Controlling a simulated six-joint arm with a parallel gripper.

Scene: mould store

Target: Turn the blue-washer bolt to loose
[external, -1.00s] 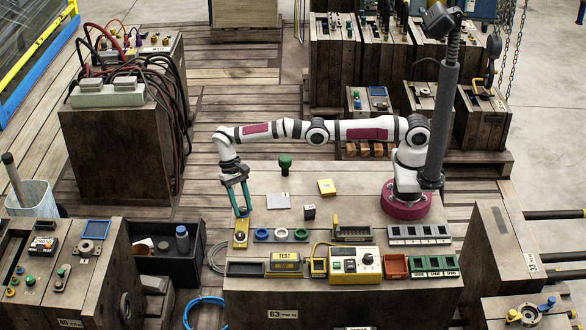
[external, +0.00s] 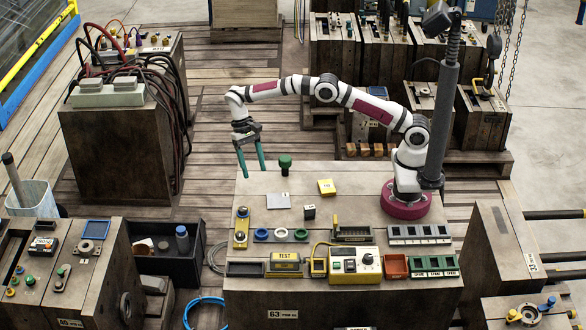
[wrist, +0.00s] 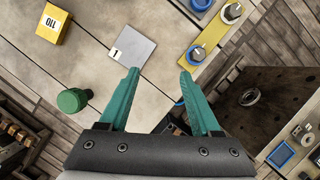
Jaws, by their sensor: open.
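A yellow plate (external: 241,226) with two grey bolts lies at the left edge of the bench; it also shows in the wrist view (wrist: 212,35). The other bolt (wrist: 196,54) sits at the far end. Whether either is tight or loose I cannot tell. My gripper (external: 253,172) is open and empty, raised beyond the plate near the bench's far left edge; its green fingers (wrist: 159,74) are apart.
A grey square (external: 278,201), green knob (external: 285,162), yellow OIL block (external: 326,187) and small black block (external: 310,212) stand on the bench. Coloured rings (external: 281,235), trays and a switch box (external: 355,264) line its front. The far left bench top is clear.

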